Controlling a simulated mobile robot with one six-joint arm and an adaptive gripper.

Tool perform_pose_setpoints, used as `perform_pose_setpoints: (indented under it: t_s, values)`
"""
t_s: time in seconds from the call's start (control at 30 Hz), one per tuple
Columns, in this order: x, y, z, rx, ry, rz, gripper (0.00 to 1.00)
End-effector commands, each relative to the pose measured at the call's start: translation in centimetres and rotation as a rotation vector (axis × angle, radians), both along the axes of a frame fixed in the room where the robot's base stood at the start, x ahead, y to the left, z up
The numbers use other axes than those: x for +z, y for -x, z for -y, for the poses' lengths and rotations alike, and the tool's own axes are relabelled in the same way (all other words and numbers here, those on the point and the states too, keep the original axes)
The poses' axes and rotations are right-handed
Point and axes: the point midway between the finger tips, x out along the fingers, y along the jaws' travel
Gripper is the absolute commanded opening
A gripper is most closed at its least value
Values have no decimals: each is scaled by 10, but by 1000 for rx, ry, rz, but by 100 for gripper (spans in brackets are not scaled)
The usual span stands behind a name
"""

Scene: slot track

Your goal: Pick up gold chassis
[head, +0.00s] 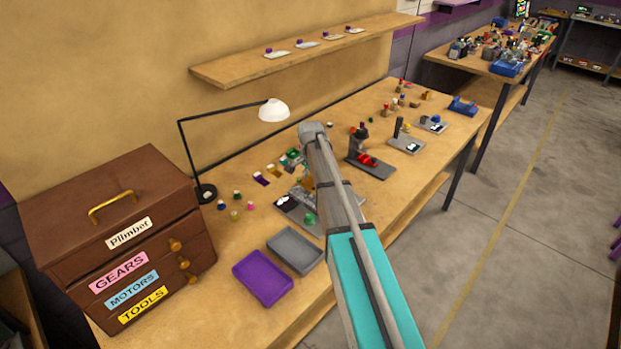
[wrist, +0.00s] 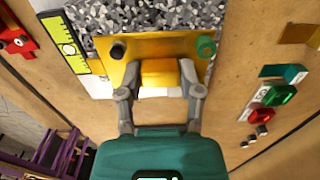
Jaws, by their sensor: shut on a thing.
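The gold chassis (wrist: 135,50) is a flat gold plate with a raised gold block in the middle, in the upper middle of the wrist view. A dark round peg (wrist: 118,50) and a green round part (wrist: 206,46) are at its two ends. My gripper (wrist: 160,90) is shut on the raised block, one finger on each side. The chassis lies over a speckled grey surface (wrist: 230,14); I cannot tell whether it touches it. In the head view my arm hides the gripper and most of the chassis.
A yellow ruler strip (wrist: 65,45) lies left of the chassis in the wrist view. Green and red parts (wrist: 281,95) lie to the right. In the head view, purple (head: 262,278) and grey (head: 295,250) trays, a lamp (head: 273,110) and a brown drawer chest (head: 110,235) stand nearby.

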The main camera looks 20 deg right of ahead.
Motion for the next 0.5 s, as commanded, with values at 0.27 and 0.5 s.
perform_pose_setpoints:
  t_s: [0.27,0.5]
  values:
    - [39,30,-3,0,0,0,0]
    - [64,67,-7,0,0,0,0]
